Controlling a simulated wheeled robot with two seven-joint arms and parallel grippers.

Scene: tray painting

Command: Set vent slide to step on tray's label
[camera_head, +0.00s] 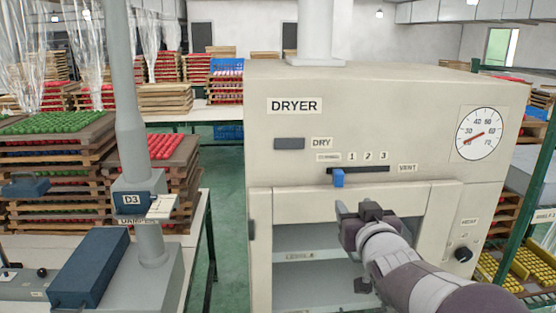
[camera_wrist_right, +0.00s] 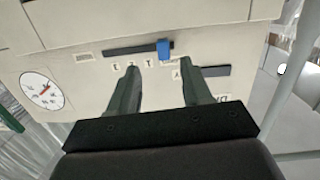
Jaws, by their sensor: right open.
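The blue vent slide knob (camera_head: 338,179) sits near the left end of its dark slot on the dryer (camera_head: 390,105), between the closed mark and the 1 mark. The scale (camera_head: 368,156) reads a closed mark, then 1, 2, 3 to the right. In the right wrist view, which is turned over, the knob (camera_wrist_right: 164,48) is beyond my fingertips. My right gripper (camera_head: 362,209) is open and empty, in front of the dryer opening and just below the knob, apart from it. No tray label is readable. My left gripper is not in view.
A grey post (camera_head: 128,100) with a D3 plate and a small white card (camera_head: 162,206) stands at the left. Trays of red and green pieces (camera_head: 58,123) are stacked behind it. A dial (camera_head: 477,134) and a heat knob (camera_head: 463,255) are on the dryer's right.

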